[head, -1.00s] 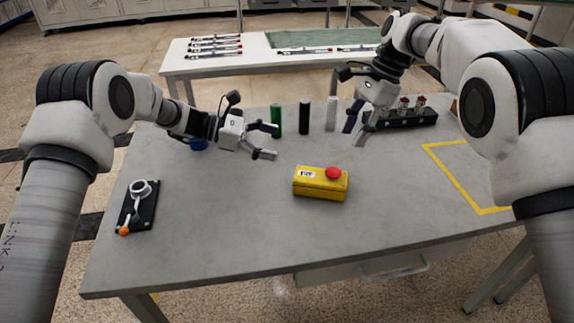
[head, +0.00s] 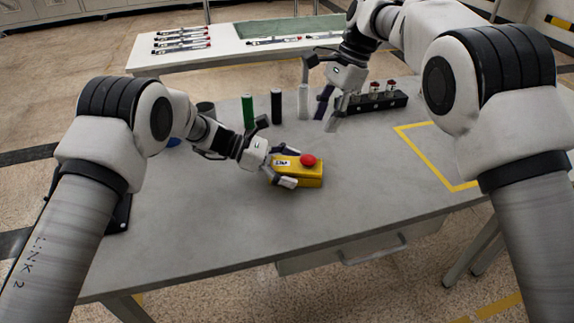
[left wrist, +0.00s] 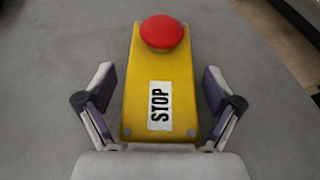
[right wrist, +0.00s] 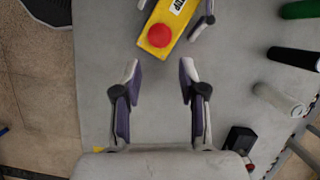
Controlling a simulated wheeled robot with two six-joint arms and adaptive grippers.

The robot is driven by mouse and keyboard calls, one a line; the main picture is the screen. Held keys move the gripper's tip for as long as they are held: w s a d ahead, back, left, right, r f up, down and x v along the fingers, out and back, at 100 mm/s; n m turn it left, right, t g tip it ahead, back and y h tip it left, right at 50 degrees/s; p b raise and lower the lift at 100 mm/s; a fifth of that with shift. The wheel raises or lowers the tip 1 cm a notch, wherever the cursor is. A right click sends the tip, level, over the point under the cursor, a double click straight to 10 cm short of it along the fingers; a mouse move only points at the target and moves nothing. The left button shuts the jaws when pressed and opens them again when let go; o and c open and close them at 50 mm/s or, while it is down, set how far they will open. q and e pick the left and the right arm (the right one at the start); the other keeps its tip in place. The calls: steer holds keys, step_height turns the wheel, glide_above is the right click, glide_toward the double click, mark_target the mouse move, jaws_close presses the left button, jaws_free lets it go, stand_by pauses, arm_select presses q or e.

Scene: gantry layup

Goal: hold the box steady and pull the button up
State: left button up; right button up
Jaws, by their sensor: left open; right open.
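The yellow box (head: 310,178) with a white STOP label lies on the grey table. Its red mushroom button (head: 308,160) is on top at the right end; both show in the left wrist view, box (left wrist: 158,95) and button (left wrist: 162,32). My left gripper (head: 290,170) is open around the label end of the box, one finger on each side (left wrist: 159,92). Small gaps show between fingers and box. My right gripper (head: 328,109) is open and empty above the table, behind and right of the box. In the right wrist view the button (right wrist: 160,36) lies beyond its fingertips (right wrist: 160,75).
Green (head: 248,112), black (head: 276,106) and white (head: 303,101) cylinders stand behind the box. A black rack (head: 378,102) with red-topped parts is at the back right. A yellow-taped area (head: 440,186) is at right. The table front is clear.

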arm_select(q)
steer(key=c, duration=1.3)
